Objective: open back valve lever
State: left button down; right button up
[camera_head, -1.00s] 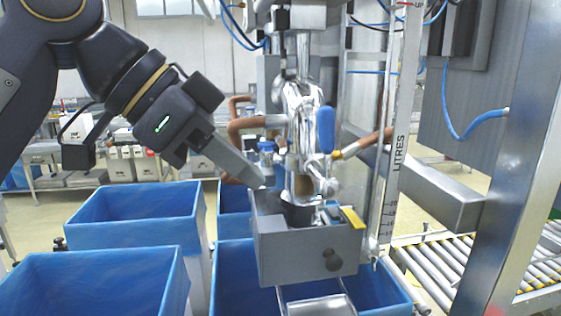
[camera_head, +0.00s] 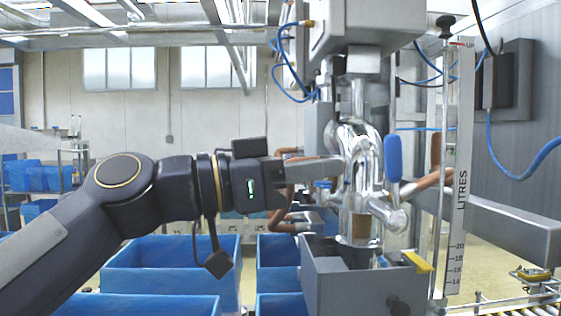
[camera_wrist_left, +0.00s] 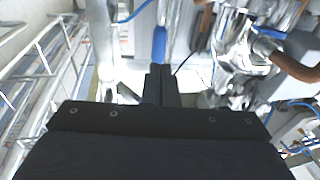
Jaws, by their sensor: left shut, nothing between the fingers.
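The filling machine's chromed valve body (camera_head: 361,150) stands right of centre in the head view. A blue-handled lever (camera_head: 393,158) stands upright on its near right side. A second, smaller blue part (camera_head: 323,185) shows behind, on the left of the valve, partly covered. My left gripper (camera_head: 338,169) comes in level from the left, shut and empty, with its tips beside the valve body just above that blue part. In the left wrist view, the shut fingers (camera_wrist_left: 160,75) point at a blue handle (camera_wrist_left: 159,45) close beyond the tips; contact cannot be told. My right gripper is not in view.
A grey metal box (camera_head: 345,285) with a yellow edge sits below the valve. A litre scale post (camera_head: 459,180) stands to the right. Copper pipes (camera_head: 283,200) run behind my gripper. Blue bins (camera_head: 170,272) stand below at left.

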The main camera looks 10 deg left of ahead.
aim_at(388, 155)
pick_arm(q)
jog(key=p+x, duration=0.2)
jog(key=x, duration=0.4)
jog(key=shift+w+d, duration=0.1)
jog(key=shift+d, duration=0.05)
jog(key=shift+d, duration=0.1)
jog(key=shift+w+d+b, duration=0.15)
jog(key=shift+d+b, duration=0.2)
jog(key=shift+w+d+r, duration=0.1)
jog(key=shift+d+r, duration=0.05)
jog(key=shift+d, duration=0.05)
jog(key=shift+r+b, duration=0.15)
jog(key=shift+b, duration=0.15)
